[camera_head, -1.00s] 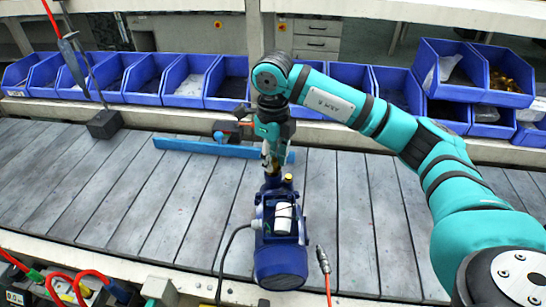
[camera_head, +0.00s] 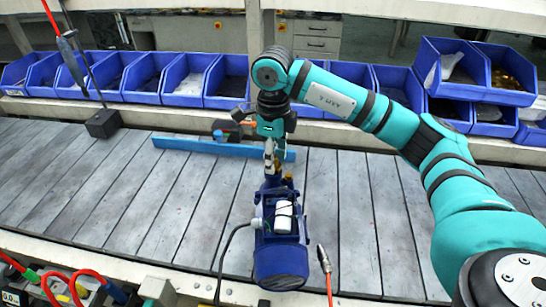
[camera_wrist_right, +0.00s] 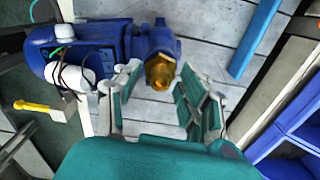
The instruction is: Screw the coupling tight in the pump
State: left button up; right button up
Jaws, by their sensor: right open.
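The blue pump (camera_head: 279,258) lies on the slatted conveyor in the head view, with its motor end toward me. It also shows in the wrist view (camera_wrist_right: 88,47). The brass coupling (camera_wrist_right: 160,72) has a hexagonal face and sits at the end of the pump's blue housing in the wrist view. My right gripper (camera_head: 272,158) is above the far end of the pump, pointing down. In the wrist view its two green-and-grey fingers (camera_wrist_right: 158,98) are spread apart, with the coupling between and just beyond them. I cannot tell whether either finger touches it. My left gripper is out of view.
A blue bar (camera_head: 205,147) lies on the conveyor (camera_head: 130,195) behind the pump. A row of blue bins (camera_head: 190,80) lines the far side. A black block (camera_head: 103,124) hangs at the left.

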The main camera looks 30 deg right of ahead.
jog(key=shift+f+n+b, duration=0.1)
jog(key=shift+n+b, duration=0.3)
jog(key=shift+n, duration=1.3)
jog(key=shift+n+b, duration=0.65)
jog(key=shift+n, duration=1.05)
